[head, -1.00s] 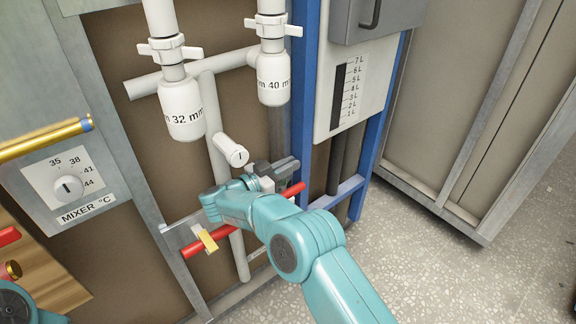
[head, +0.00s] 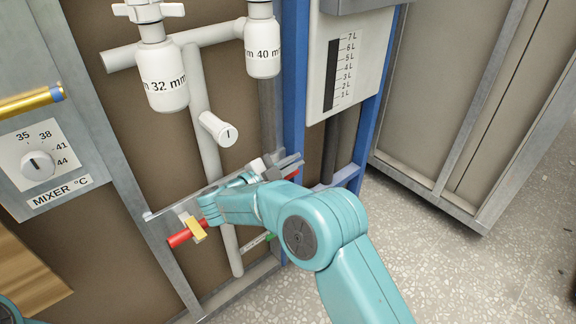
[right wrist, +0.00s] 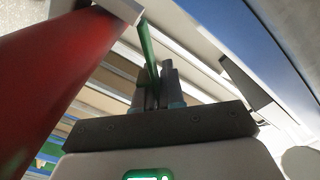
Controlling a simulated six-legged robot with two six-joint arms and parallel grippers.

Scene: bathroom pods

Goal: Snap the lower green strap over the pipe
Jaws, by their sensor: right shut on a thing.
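The red pipe (head: 178,240) runs slantwise low on the left panel, partly behind my right arm. It is large and close on the left of the right wrist view (right wrist: 50,85). My right gripper (head: 288,164) is beside the pipe's upper right end. In the right wrist view its dark fingers (right wrist: 155,85) are shut on a narrow green strap (right wrist: 148,45), which rises from between them. The strap's far end passes near a pale bracket, and I cannot tell whether it is over the pipe. The strap is hidden in the head view. My left gripper is out of view.
A yellow clip (head: 192,228) sits on the pipe's left part. A white vertical pipe (head: 208,165) passes close to my wrist. A blue post (head: 291,80) stands just beyond the gripper. Speckled floor is free at right.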

